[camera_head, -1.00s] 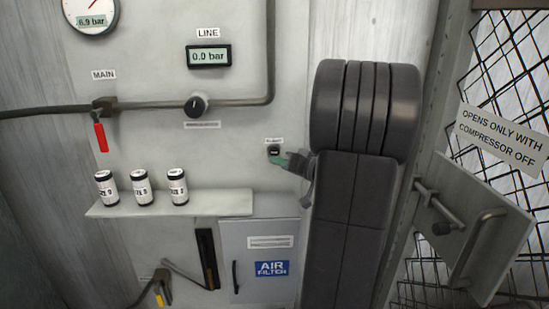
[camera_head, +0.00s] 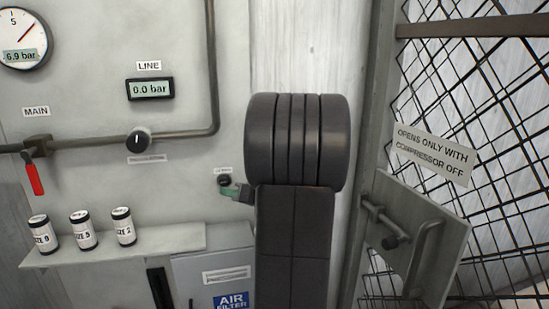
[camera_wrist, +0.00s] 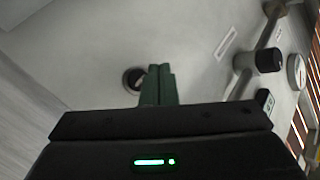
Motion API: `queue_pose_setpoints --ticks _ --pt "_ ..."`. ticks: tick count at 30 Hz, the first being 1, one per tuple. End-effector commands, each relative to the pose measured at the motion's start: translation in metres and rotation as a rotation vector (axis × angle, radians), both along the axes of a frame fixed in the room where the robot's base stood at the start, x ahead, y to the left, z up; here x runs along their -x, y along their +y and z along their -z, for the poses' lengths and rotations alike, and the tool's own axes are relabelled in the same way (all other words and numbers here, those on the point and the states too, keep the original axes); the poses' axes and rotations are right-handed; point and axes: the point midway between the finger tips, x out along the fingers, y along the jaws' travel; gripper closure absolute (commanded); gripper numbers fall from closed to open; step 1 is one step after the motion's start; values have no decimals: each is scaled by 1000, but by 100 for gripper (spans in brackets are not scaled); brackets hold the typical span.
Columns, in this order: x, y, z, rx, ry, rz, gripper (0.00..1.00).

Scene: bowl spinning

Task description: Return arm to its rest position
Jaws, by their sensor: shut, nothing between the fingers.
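My arm (camera_head: 295,230) stands folded up in the middle of the head view and hides most of my wrist. My gripper's green fingers (camera_head: 231,192) stick out to the left of the arm, just below a small dark knob (camera_head: 224,180) on the panel. In the wrist view my gripper (camera_wrist: 160,68) is shut and empty, its green fingers side by side. The knob (camera_wrist: 133,80) shows just left of the fingertips there. I cannot tell whether they touch.
A shelf (camera_head: 170,238) with several labelled canisters and an air filter box (camera_head: 232,268) are at the left. A mesh gate (camera_head: 480,90) with a latch plate (camera_head: 420,235) is at the right. A line display (camera_head: 150,89) reads 0.0 bar; a gauge (camera_head: 22,38) reads 6.9 bar.

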Motion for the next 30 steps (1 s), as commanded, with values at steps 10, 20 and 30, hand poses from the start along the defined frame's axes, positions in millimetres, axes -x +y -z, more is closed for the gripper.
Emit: queue_pose_setpoints --ticks 10,20,30 --pt "1 -1 -5 -2 5 -1 100" --pt "3 -1 -6 -2 4 1 100" --pt "42 -12 1 -1 -2 2 100"
